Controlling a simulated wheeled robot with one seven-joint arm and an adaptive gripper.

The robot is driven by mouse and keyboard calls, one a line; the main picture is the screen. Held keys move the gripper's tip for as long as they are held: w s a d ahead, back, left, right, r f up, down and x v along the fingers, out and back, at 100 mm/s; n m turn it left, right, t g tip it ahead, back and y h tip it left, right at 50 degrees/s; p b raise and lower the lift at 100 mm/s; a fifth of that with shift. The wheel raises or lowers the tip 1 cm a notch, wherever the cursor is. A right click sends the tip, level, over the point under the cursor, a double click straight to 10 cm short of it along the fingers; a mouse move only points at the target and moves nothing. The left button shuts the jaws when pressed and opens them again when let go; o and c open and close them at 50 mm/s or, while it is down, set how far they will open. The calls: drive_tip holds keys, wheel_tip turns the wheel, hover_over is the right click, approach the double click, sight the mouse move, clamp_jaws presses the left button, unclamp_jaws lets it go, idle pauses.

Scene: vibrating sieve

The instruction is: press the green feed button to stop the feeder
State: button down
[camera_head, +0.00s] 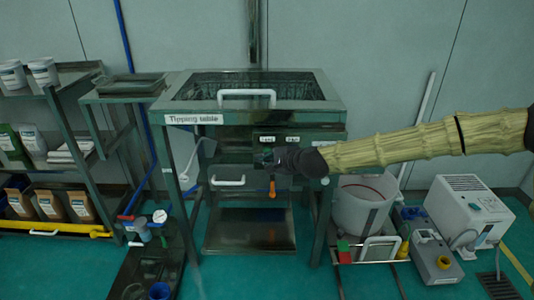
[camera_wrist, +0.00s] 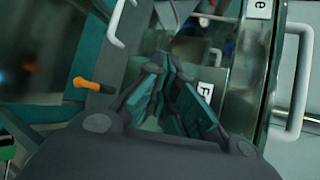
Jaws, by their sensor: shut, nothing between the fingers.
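A dark control panel (camera_head: 284,139) with two small white labels is on the front of the tipping table (camera_head: 245,117). My gripper (camera_head: 264,157) is shut and empty, in front of the lower left of this panel. In the wrist view my gripper's fingers (camera_wrist: 172,88) are together, close to a white label starting with "F" (camera_wrist: 205,89). The green feed button cannot be made out in either view; my fingers may cover it. I cannot tell whether the fingertips touch the panel.
An orange handle (camera_head: 272,188) hangs below the panel, also seen in the wrist view (camera_wrist: 93,84). White handles (camera_head: 228,181) are on the table. A white bin (camera_head: 364,202) stands to the right, a shelf with bags (camera_head: 50,205) to the left.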

drive_tip(key=shift+s, duration=2.8)
